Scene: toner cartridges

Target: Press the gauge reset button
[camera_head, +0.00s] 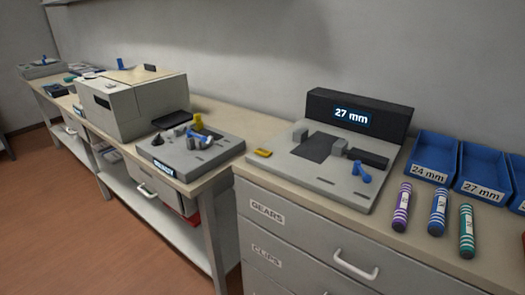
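The gauge (328,186) is a grey plate with a dark upright panel at its back, on the counter right of the middle. Its display (352,117) reads "27 mm". A dark square pad, two small grey blocks and a black bar are on the plate. A blue lever-like part (361,173) stands near its right front. A small flat yellow piece (263,153) lies at its left edge. I cannot tell which part is the reset button. Neither of my grippers is in view.
Purple (402,206), blue (438,211) and teal (467,231) striped cartridges stand or lie right of the gauge. Behind them are blue bins (432,167) labelled "24 mm" and "27 mm". Left is another grey fixture (190,153) and a large beige machine (130,105). Drawers (300,232) are below.

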